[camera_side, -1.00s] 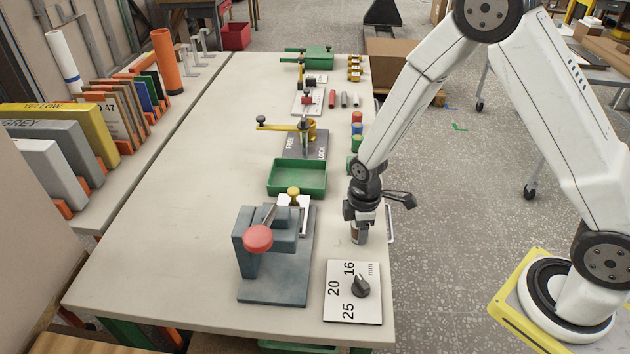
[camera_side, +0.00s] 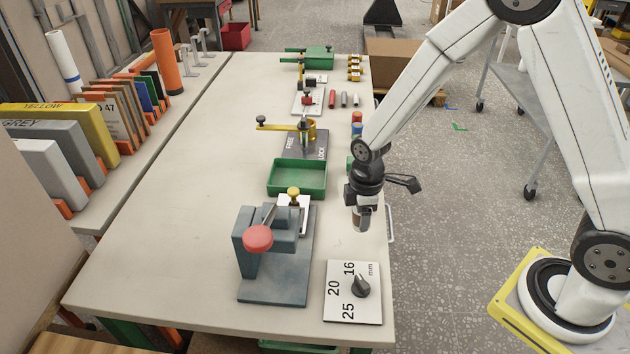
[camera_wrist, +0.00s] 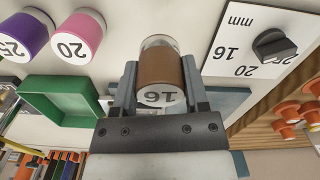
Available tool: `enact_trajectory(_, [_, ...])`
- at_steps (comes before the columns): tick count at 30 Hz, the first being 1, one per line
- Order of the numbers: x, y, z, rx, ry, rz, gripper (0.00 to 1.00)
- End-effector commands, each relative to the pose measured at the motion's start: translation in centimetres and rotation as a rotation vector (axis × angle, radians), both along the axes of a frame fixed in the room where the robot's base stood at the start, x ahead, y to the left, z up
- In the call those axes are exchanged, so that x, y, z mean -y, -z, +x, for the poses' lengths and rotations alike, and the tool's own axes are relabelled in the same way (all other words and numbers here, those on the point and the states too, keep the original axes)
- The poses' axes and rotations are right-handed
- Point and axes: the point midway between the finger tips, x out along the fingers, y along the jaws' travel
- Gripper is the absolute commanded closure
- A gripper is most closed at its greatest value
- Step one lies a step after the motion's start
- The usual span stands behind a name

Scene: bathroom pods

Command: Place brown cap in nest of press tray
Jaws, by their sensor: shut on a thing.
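The brown cap (camera_wrist: 161,68) is held between the two fingers of my gripper (camera_wrist: 160,85). Its white end marked 16 faces the wrist camera, and a pale, clear-looking rim shows at its far end. In the side view my gripper (camera_side: 361,212) holds the cap above the right part of the table. The grey press (camera_side: 275,270) with a red-knobbed lever stands to the left of my gripper. The press tray (camera_side: 290,213) is a pale plate with a yellow knob at the back of the press. Its nest is not clear in this view.
A plate marked 16, 20, 25 with a black dial (camera_side: 361,286) lies in front of my gripper. A green bin (camera_side: 297,177) sits behind the press. Purple (camera_wrist: 25,36) and pink (camera_wrist: 78,39) caps show in the wrist view. The table's left side is clear.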

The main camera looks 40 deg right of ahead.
Motion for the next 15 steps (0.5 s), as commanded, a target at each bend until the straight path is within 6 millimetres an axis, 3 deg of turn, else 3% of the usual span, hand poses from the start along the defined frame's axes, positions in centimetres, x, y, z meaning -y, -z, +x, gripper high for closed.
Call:
enact_trajectory(6, [0.0, -3.0, 0.1, 0.004, 0.0, 0.001, 1.0])
enact_trajectory(15, [0.0, -5.4, 0.0, 0.001, 0.0, 0.0, 1.0])
